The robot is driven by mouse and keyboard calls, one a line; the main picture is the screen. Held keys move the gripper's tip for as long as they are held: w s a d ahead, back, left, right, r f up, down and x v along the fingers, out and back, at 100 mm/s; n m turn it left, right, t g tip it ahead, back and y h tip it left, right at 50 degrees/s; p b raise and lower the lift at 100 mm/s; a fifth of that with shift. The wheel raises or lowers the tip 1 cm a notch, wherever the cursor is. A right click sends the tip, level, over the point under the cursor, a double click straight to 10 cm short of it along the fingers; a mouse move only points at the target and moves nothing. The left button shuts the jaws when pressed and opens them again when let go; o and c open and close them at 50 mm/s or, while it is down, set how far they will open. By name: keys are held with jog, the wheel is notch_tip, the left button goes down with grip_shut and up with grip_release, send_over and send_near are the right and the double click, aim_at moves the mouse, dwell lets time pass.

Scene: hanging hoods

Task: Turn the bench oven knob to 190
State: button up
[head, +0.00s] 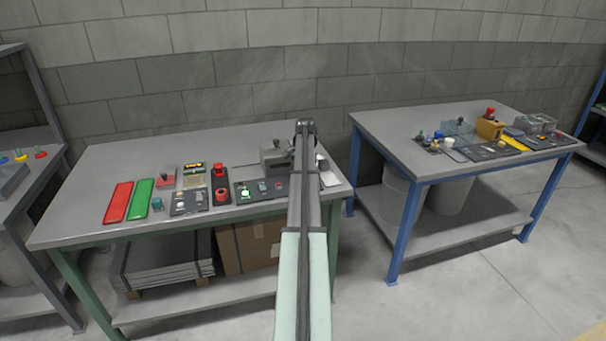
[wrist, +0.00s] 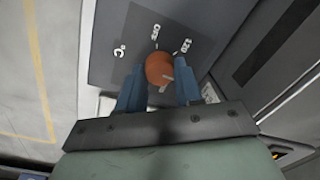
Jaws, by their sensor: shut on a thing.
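In the wrist view an orange-red round knob (wrist: 159,68) sits on a dark grey panel (wrist: 104,66). Pale markings stand around it; one on the right looks like 120, and the one above is too blurred to read surely. A small pale mark shows on the knob's near right side. My gripper (wrist: 158,80) has its blue fingers on either side of the knob, shut on it. In the head view my arm reaches over the near bench (head: 90,225), hiding the knob and my fingers.
A grey box (head: 273,157) stands beside my arm on the bench. Red (head: 117,202) and green (head: 142,199) trays and several switch panels lie to the left. A blue-framed bench (head: 375,127) with more devices stands right, across a floor gap.

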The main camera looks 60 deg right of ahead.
jog(key=shift+d+r, duration=0.1)
jog(key=o, duration=1)
jog(key=shift+o, duration=0.2)
notch_tip(320, 180, up, 14)
jog(key=shift+s, duration=0.35)
